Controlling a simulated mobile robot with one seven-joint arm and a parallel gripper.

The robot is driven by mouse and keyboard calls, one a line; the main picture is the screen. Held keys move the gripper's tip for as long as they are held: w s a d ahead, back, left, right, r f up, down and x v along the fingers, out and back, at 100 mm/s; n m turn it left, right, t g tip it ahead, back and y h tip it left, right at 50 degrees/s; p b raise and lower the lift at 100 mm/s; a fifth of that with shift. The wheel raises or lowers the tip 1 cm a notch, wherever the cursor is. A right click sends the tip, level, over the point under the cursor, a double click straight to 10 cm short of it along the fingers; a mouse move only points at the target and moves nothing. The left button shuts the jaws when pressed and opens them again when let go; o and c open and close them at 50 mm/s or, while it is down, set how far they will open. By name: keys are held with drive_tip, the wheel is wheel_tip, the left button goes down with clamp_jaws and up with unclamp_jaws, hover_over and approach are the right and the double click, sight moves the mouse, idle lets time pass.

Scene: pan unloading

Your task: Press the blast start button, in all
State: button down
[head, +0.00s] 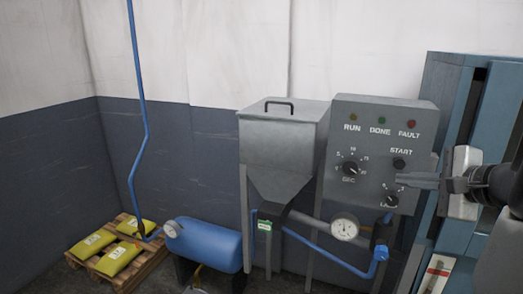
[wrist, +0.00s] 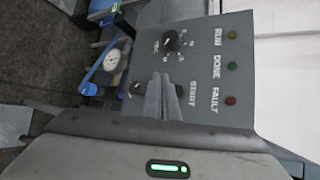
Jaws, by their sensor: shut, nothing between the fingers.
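The grey control panel (head: 345,125) has a dark round START button (head: 400,163) under the START label on its right side. My gripper (head: 390,180) reaches in from the right, fingers shut and empty. In the head view its tips overlap the panel just below the button; whether they touch the panel I cannot tell. In the wrist view the panel (wrist: 205,50) appears turned sideways.
The panel has a seconds dial (head: 350,168), a lower dial (head: 390,200) and RUN, DONE and FAULT lamps (head: 382,120). A grey hopper (head: 280,140), gauge (head: 344,228), blue tank (head: 208,243) and pallet of yellow bags (head: 120,260) stand left. A blue cabinet (head: 445,100) stands right.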

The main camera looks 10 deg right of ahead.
sight(399, 163)
drive_tip(key=shift+w+d, duration=0.45)
drive_tip(key=shift+w, duration=0.25)
drive_tip(key=shift+w+d, duration=0.4)
drive_tip(key=shift+w, duration=0.3)
drive_tip(key=shift+w+d, duration=0.45)
drive_tip(key=shift+w, duration=0.25)
drive_tip(key=shift+w, duration=0.1)
idle(0.4)
drive_tip(key=shift+w+d, duration=0.2)
drive_tip(key=shift+w, duration=0.05)
